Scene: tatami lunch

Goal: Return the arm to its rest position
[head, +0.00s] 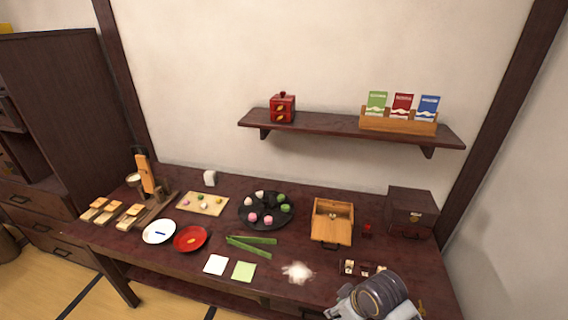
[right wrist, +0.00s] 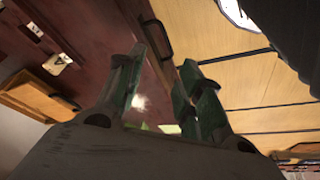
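My right arm (head: 382,296) shows at the bottom right of the head view, low by the table's front edge. In the right wrist view my right gripper (right wrist: 163,95) has its two dark green fingers spread apart, with nothing between them. The dark red table (head: 310,285) lies beyond the fingers, and its edge and the tatami floor show past them. My left arm and left gripper are in neither view.
A small dark tray (head: 342,268) with pale pieces lies close to my right arm. A wooden box (head: 332,232), a dark chest (head: 411,212), a round black plate (head: 265,223) and green strips (head: 250,250) stand on the table. A wall shelf (head: 340,129) hangs above.

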